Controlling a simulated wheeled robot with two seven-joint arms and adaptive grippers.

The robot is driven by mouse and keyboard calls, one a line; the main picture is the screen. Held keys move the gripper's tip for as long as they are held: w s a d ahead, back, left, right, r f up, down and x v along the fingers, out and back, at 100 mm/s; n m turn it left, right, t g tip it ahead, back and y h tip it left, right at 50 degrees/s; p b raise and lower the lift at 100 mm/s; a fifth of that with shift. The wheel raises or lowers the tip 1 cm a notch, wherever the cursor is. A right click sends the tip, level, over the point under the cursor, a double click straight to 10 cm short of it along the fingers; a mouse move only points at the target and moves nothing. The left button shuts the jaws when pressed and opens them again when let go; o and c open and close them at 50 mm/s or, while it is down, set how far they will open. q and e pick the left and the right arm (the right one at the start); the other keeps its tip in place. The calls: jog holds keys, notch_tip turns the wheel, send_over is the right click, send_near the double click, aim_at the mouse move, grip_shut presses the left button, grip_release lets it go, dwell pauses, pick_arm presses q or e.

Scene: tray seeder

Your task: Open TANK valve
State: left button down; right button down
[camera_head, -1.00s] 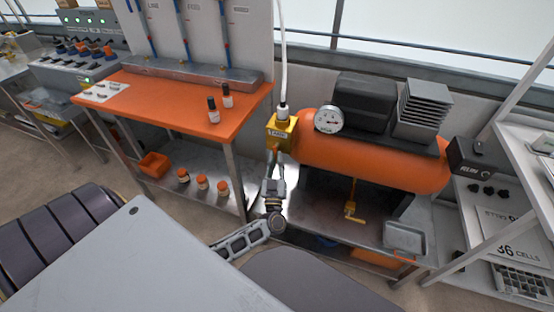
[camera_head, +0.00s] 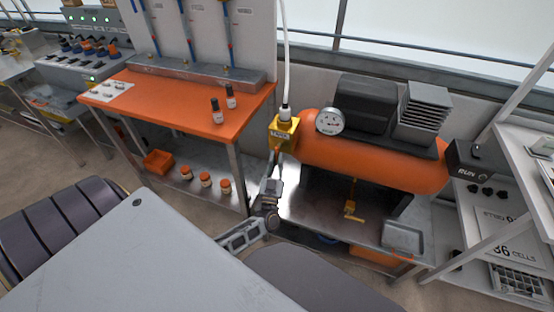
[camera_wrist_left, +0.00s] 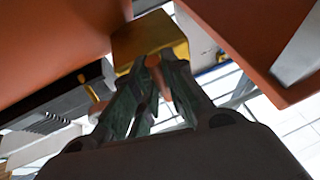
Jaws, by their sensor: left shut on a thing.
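The TANK valve is a yellow block (camera_head: 284,133) with a TANK label, at the left end of the orange tank (camera_head: 370,163). A white hose rises from its top. My left gripper (camera_head: 276,156) is just below the block, its arm coming up from below. In the left wrist view the yellow block (camera_wrist_left: 150,42) is straight ahead of the fingers. My left gripper (camera_wrist_left: 156,70) is shut on a small orange-brown valve handle (camera_wrist_left: 154,62) under the block. The fingers hide most of the handle, so its exact angle is hard to tell. My right gripper is not in view.
A round gauge (camera_head: 330,121) sits on the tank close to the valve. An orange-topped bench (camera_head: 170,104) with two small bottles stands to the left. A yellow drain handle (camera_head: 352,210) hangs below the tank over a metal shelf.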

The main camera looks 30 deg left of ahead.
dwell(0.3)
pick_arm(q)
jog(key=c, duration=1.5)
grip_release()
jog(key=shift+o, duration=0.2)
jog(key=v, duration=1.2)
jog(key=shift+a, duration=0.1)
